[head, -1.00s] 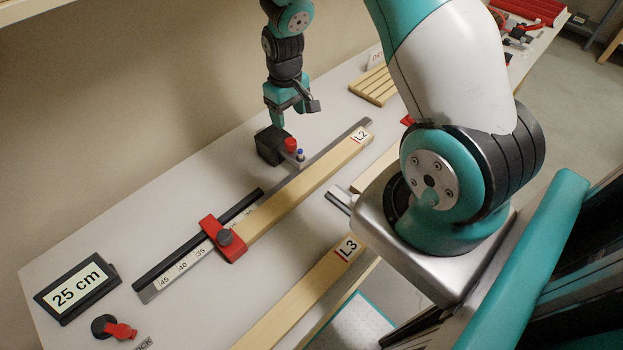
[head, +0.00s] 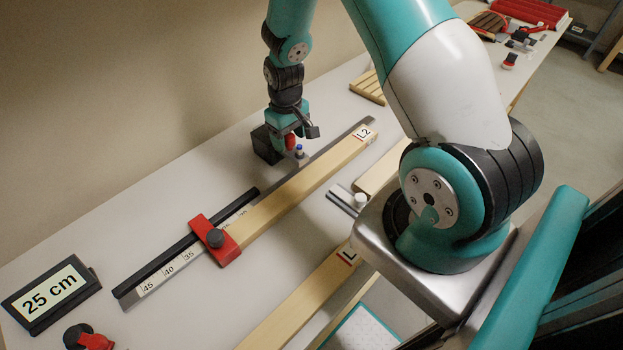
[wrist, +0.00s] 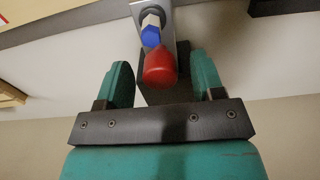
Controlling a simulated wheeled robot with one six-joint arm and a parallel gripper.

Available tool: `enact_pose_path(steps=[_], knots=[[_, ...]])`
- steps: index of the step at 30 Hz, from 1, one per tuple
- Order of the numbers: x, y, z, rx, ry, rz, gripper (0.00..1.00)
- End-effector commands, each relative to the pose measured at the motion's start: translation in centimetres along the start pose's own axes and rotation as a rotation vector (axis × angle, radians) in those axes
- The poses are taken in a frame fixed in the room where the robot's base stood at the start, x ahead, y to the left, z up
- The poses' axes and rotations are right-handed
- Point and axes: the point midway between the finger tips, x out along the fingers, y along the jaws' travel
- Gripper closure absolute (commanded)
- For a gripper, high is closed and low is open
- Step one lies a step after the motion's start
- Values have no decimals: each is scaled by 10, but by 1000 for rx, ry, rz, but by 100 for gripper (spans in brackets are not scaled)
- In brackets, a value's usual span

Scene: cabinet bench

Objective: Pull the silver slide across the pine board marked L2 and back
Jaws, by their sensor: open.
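The pine board marked L2 (head: 300,183) lies along a ruler rail on the bench. A silver slide (head: 303,161) with a red knob (head: 290,141) and a small blue-topped part (head: 299,149) sits near its far end, beside a black block (head: 265,146). My gripper (head: 285,143) is down at the red knob, which it partly hides in the head view. In the wrist view the red knob (wrist: 160,66) lies between the two open fingers, with a gap on each side. The slide's silver plate (wrist: 168,18) shows beyond it.
A red stop (head: 214,240) with a dark knob clamps the near end of L2. A "25 cm" sign (head: 51,298) stands at the left. Another pine board (head: 300,300) lies in front, and a slatted wooden piece (head: 369,87) behind. The bench left of the rail is clear.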

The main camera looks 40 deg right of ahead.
Motion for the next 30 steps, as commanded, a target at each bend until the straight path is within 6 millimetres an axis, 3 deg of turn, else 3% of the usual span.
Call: enact_pose_path(steps=[1,6,13,30], knots=[[0,0,0,0,0,0,45],[0,0,0,0,0,0,80],[0,0,3,0,-2,0,80],[0,0,34,1,-2,0,80]])
